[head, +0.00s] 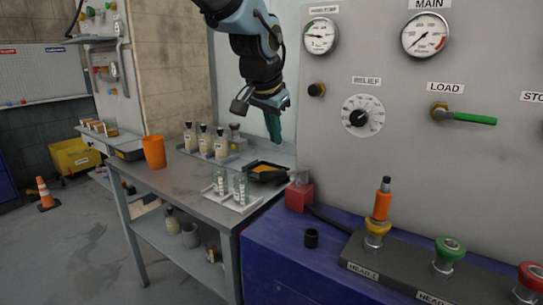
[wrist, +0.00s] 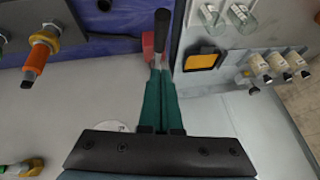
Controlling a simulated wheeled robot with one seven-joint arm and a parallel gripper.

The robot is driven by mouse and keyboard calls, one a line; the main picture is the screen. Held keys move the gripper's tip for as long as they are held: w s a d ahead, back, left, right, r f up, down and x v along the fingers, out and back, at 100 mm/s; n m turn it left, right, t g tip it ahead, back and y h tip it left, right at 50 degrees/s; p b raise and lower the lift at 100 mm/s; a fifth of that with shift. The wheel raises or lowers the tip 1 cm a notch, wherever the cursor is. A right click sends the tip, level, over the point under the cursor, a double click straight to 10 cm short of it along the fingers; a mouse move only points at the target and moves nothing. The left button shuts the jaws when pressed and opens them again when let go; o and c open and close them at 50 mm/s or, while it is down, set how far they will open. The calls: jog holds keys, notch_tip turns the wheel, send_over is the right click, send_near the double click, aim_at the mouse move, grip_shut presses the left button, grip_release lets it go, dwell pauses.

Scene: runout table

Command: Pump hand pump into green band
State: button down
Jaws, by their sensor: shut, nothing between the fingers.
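A small gauge (head: 320,36) at the panel's upper left has a label that looks like a hand pump label. Its green band is small, and its needle points roughly left, seemingly outside the green. My gripper (head: 275,138) has green fingers, shut and empty, above and left of the red block. The fingertips (wrist: 159,72) appear just short of the handle; contact is unclear.
A grey side table (head: 190,180) holds an orange cup (head: 154,152), several bottles, a black-and-yellow tray (head: 268,172) and a vial rack. The RELIEF dial (head: 362,115) and green LOAD lever (head: 470,118) are on the panel.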

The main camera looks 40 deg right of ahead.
aim_at(271, 172)
jog(key=f, duration=0.1)
jog(key=f+p, duration=0.1)
jog(key=f, duration=0.1)
jog(key=w+f, duration=0.1)
jog(key=f, duration=0.1)
jog(key=shift+w+d+f+p, duration=0.1)
jog(key=shift+d+f+p, duration=0.05)
jog(key=shift+d+p, duration=0.15)
jog(key=shift+w+a+f, duration=0.1)
jog(key=shift+a+f, duration=0.15)
jog(key=shift+f, duration=0.6)
jog(key=shift+f, duration=0.1)
